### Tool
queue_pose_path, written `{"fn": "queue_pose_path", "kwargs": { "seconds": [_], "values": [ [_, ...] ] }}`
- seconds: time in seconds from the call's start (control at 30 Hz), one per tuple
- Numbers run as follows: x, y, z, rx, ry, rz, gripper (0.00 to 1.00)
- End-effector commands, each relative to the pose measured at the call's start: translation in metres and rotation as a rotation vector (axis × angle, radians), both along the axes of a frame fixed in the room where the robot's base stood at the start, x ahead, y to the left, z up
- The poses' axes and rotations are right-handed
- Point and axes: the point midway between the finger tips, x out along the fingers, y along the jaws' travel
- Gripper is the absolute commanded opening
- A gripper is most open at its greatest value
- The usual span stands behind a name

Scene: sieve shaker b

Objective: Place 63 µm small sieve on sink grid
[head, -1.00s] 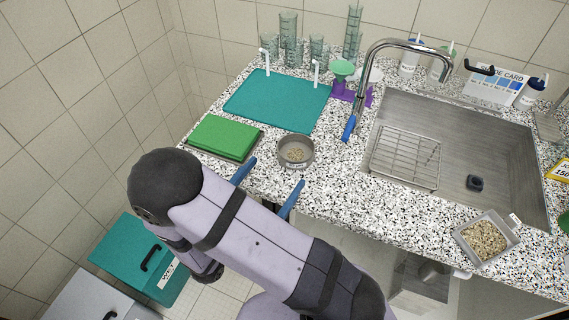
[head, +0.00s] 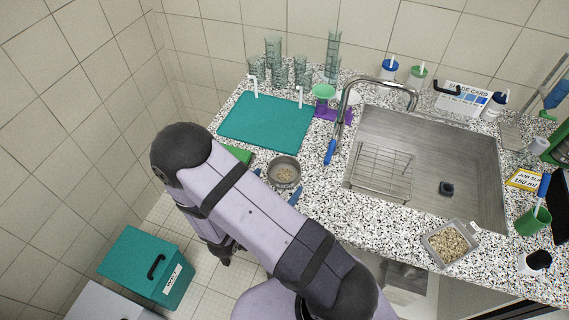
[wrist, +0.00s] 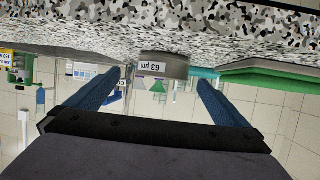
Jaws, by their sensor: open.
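The small sieve (head: 284,172) is a round grey metal pan with some tan grains in it. It stands upright on the speckled counter, left of the sink. Its 63 µm label faces me in the wrist view (wrist: 155,68), which shows the scene upside down. My gripper (head: 276,184) is open and empty at the near side of the sieve. In the wrist view its blue fingers (wrist: 159,79) point at the sieve, one to each side, with no visible contact. The sink grid (head: 383,172) is an empty wire rack in the left part of the sink.
A green block (head: 238,154), partly hidden by my arm, lies left of the sieve. A teal mat (head: 265,120) lies behind it. A square tray of grains (head: 450,243) sits at the front right.

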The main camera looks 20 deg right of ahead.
Motion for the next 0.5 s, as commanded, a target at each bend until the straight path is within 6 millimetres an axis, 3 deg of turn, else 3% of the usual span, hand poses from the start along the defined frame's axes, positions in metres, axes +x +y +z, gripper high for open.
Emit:
{"fn": "queue_pose_path", "kwargs": {
  "seconds": [0.5],
  "values": [
    [0.010, -0.017, -0.006, 0.014, 0.014, -0.006, 1.00]
  ]
}}
